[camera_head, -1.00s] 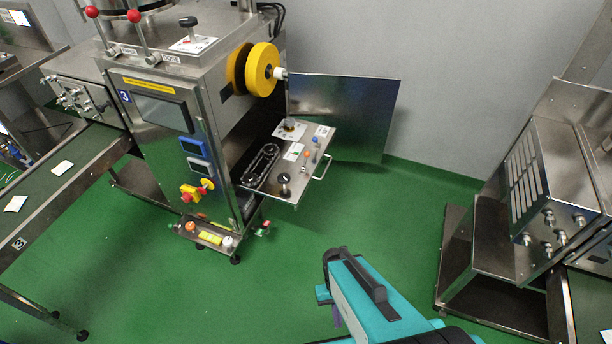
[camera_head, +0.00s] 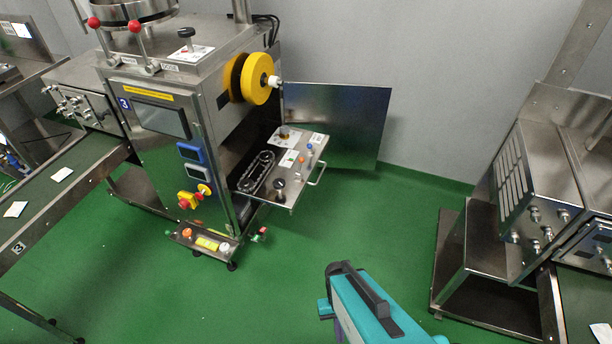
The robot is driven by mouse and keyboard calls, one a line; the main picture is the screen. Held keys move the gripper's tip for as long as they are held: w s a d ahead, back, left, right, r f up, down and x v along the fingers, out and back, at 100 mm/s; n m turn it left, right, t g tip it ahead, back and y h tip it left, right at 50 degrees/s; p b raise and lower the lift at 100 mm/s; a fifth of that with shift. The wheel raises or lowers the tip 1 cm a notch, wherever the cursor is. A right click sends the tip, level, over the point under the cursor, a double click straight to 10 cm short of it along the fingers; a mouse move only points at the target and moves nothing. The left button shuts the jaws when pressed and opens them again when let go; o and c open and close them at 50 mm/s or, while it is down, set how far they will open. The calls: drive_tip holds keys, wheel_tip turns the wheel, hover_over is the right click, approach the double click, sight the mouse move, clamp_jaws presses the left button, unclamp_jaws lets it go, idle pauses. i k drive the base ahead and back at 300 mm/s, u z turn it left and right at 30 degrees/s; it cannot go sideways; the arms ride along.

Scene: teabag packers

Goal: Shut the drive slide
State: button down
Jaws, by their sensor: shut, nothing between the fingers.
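The drive slide (camera_head: 306,172) is a flat metal tray that stands out from the right side of the steel packing machine (camera_head: 160,85). It carries a dark chain loop (camera_head: 257,172), a black knob (camera_head: 279,184), small coloured knobs and white labels. A bar handle (camera_head: 317,175) is on its outer right edge. A teal part of my arm (camera_head: 368,312) shows at the bottom centre, well short of the slide, with floor between them. My gripper's fingers do not show.
A metal door panel (camera_head: 338,122) stands open behind the slide. A yellow handwheel (camera_head: 258,80) sits above it. A low control box (camera_head: 203,242) juts out at the machine's foot. Another steel machine (camera_head: 535,190) stands at right. The green floor between is clear.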

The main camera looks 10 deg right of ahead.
sight(270, 158)
drive_tip(key=z, duration=0.1)
drive_tip(key=i, duration=0.6)
drive_tip(key=u, duration=0.8)
drive_tip(key=i, duration=0.3)
drive_tip(key=u, duration=0.2)
